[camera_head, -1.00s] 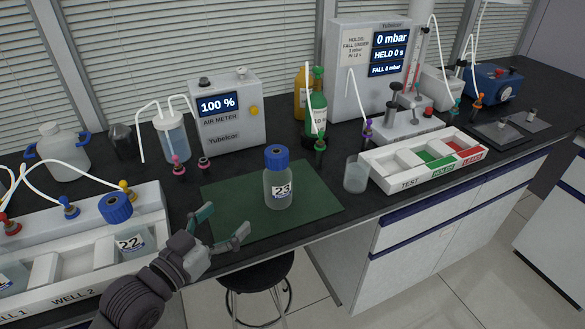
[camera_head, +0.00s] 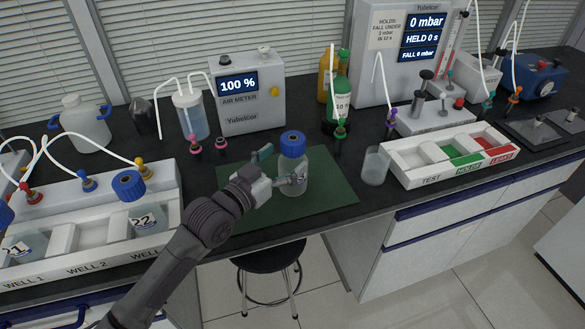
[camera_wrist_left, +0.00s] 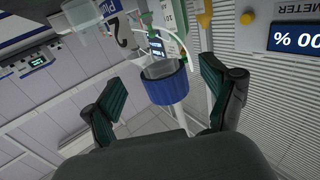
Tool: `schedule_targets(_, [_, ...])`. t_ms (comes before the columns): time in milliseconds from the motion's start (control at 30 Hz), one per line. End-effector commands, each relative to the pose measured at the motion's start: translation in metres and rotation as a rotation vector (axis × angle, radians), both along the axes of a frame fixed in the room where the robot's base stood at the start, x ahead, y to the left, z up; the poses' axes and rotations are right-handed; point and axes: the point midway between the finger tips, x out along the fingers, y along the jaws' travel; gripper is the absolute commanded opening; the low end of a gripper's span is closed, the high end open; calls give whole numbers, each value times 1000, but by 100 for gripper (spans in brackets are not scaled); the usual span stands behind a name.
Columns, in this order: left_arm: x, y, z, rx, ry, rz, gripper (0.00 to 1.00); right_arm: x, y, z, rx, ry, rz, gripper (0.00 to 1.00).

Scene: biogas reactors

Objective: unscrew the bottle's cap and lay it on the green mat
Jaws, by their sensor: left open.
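The clear bottle (camera_head: 291,174) labelled 23 stands upright on the dark green mat (camera_head: 334,187). Its blue screw cap (camera_head: 293,143) is on top. My left gripper (camera_head: 280,168) is open at the bottle's left side, lower than the cap, and one finger overlaps the bottle's front. In the left wrist view, which is turned over, the blue cap (camera_wrist_left: 167,88) shows between the two spread fingers (camera_wrist_left: 160,72). A gap shows on each side of the cap, and I cannot tell whether a finger touches the bottle. My right gripper is not in view.
A glass beaker (camera_head: 375,166) stands right of the mat, beside the white sorting tray (camera_head: 432,181). Bottle 22 (camera_head: 146,222) sits in the well rack (camera_head: 100,262) at left. The air meter (camera_head: 248,92) and green bottle (camera_head: 339,102) stand behind. The mat's right part is free.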

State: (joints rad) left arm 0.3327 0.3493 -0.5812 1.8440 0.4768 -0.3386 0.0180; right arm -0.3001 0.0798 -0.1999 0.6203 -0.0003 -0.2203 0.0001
Motion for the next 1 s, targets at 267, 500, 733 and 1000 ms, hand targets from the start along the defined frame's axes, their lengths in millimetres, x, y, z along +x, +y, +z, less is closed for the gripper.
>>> schedule_targets(267, [27, -20, 1, -1, 0, 0, 85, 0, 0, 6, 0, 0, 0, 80])
schedule_targets(500, [28, -20, 0, -1, 0, 0, 83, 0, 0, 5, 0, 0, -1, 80])
schedule_targets(733, [28, -20, 0, -1, 0, 0, 45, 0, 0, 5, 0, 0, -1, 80])
schedule_targets(1000, [28, -20, 0, -1, 1, 1, 0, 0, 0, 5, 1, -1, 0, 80])
